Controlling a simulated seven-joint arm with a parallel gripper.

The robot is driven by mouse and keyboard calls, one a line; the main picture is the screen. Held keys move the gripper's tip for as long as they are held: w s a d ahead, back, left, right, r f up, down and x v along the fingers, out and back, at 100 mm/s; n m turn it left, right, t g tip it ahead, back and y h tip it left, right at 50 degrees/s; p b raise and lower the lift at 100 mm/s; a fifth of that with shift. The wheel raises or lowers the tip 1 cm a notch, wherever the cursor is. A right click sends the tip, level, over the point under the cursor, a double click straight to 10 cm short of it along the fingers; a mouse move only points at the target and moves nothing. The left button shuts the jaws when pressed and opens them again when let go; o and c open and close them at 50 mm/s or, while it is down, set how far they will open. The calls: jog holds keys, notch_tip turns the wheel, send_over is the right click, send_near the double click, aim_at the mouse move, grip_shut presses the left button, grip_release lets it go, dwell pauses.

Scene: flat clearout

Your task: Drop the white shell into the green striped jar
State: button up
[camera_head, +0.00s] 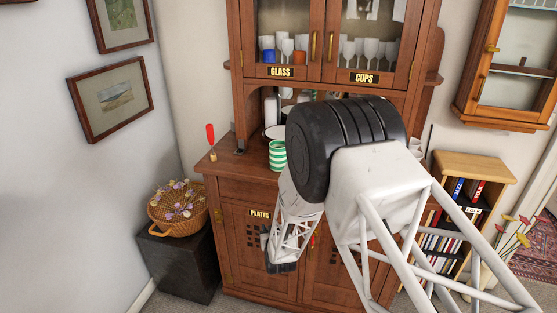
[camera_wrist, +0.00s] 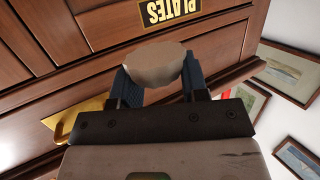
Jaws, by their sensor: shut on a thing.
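The green striped jar (camera_head: 278,155) stands upright on the cabinet's counter, left of my arm's dark joint. It is not seen in the wrist view. My gripper (camera_head: 280,262) hangs in front of the cabinet's lower doors, below the counter and below the jar. In the wrist view my gripper's blue-grey fingers are shut on a pale, rounded thing, the white shell (camera_wrist: 156,62). The shell sticks out past the fingertips, with the PLATES door label behind it. In the head view I cannot make out the shell.
The wooden cabinet's counter (camera_head: 225,166) carries a red-handled tool (camera_head: 211,140) at its left corner and white dishes behind the jar. A flower basket (camera_head: 178,210) sits on a dark box at left. A bookshelf (camera_head: 470,170) stands at right. My arm hides the counter's right part.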

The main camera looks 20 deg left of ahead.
jog(key=w+a+r+n+g+y, duration=0.15)
jog(key=a+r, duration=0.25)
jog(key=r, duration=0.6)
jog(key=w+a+r+y, duration=0.1)
jog(key=w+a+r, duration=0.15)
jog(key=r, duration=0.65)
jog(key=w+a+r+n+g+y, duration=0.1)
jog(key=a+r, duration=0.4)
jog(key=r, duration=0.5)
jog(key=w+d+r+m+t+h, duration=0.1)
jog(key=w+d+r+h, duration=0.1)
jog(key=w+d+r, duration=0.9)
jog(key=shift+d+r, duration=0.6)
jog(key=shift+r, duration=0.3)
jog(key=shift+f+t, duration=0.15)
jog(key=shift+t, duration=0.1)
jog(key=shift+f, duration=2.85)
jog(key=o, duration=1)
jog(key=shift+s+d, duration=0.1)
jog(key=shift+s, duration=0.05)
